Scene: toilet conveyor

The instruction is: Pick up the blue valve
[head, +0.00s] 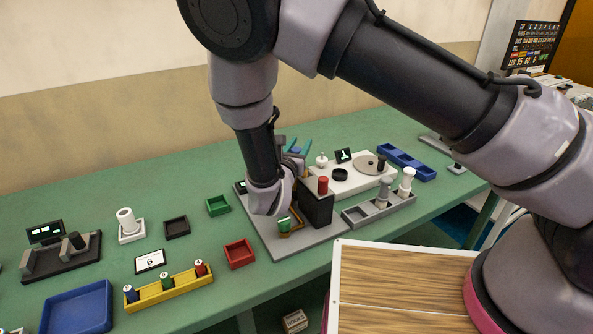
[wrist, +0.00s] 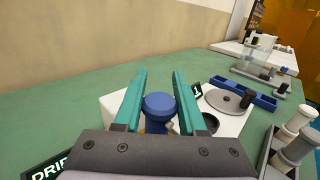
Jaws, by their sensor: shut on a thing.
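The blue valve (wrist: 158,107) has a round, flat-topped blue head, seen in the wrist view between the two teal fingers of my gripper (wrist: 157,95). The fingers are shut on it, one on each side. In the head view my gripper (head: 293,147) is partly behind my own wrist, and only a small piece of the blue valve (head: 295,150) shows between the fingers. The lower part of the valve is hidden by the gripper's palm, so I cannot tell whether it touches anything below.
A black block with a red knob (head: 323,185) stands close right of my wrist. A white station (head: 355,182), a grey tray (head: 352,215) with cylinders and a blue tray (head: 420,172) lie further right. A red bin (head: 240,262) and yellow rack (head: 185,289) are in front left.

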